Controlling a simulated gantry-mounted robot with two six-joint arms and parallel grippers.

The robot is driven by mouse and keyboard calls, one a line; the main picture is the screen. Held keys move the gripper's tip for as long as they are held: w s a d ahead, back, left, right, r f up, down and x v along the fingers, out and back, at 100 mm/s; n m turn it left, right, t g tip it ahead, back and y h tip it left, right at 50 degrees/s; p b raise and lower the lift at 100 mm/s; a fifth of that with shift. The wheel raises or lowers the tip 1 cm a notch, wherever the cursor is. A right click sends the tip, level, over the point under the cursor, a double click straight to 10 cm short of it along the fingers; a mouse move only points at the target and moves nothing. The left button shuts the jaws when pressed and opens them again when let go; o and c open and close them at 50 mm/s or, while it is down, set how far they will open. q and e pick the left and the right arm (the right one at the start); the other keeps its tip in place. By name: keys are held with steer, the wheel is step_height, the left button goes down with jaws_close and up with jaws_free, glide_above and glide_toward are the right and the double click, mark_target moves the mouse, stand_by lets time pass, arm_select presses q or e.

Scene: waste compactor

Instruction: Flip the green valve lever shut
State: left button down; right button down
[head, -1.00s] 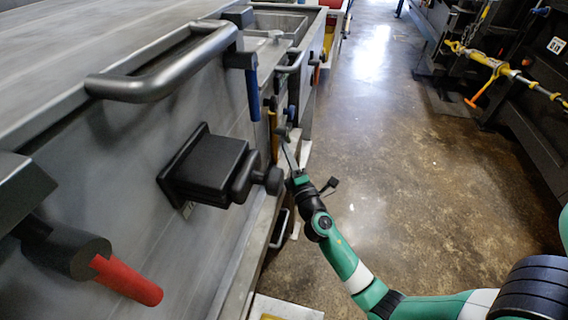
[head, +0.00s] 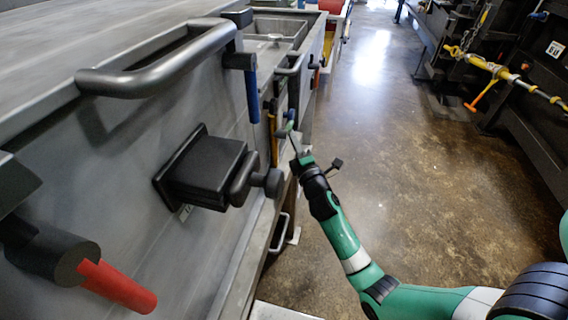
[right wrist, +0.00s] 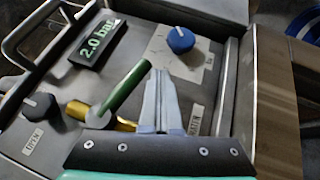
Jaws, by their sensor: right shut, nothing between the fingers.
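The green valve lever (right wrist: 127,86) shows in the right wrist view, slanting up and to the right from its brass valve (right wrist: 110,120). My right gripper (right wrist: 161,76) is shut and empty, its fingers just to the right of the lever's upper end. I cannot tell whether they touch it. In the head view my right gripper (head: 294,139) is at the far part of the machine front, where the lever is too small to make out clearly. My left gripper is not in view.
A 2.0 bar display (right wrist: 100,46), a blue knob (right wrist: 181,40) and a black knob (right wrist: 41,107) surround the valve. In the head view a black box (head: 205,170), a red-handled lever (head: 120,288) and a blue handle (head: 252,95) stick out nearer.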

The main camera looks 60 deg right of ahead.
steer(key=shift+d+r+n+t+b, duration=0.35)
steer(key=shift+n+t+b, duration=0.15)
steer(key=shift+t+b, duration=0.15)
steer(key=shift+r+h, duration=0.1)
steer(key=shift+h, duration=0.2)
steer(key=b+v, duration=0.2)
steer(key=v, duration=0.9)
steer(key=shift+s+a, duration=0.15)
steer(key=shift+a, duration=0.15)
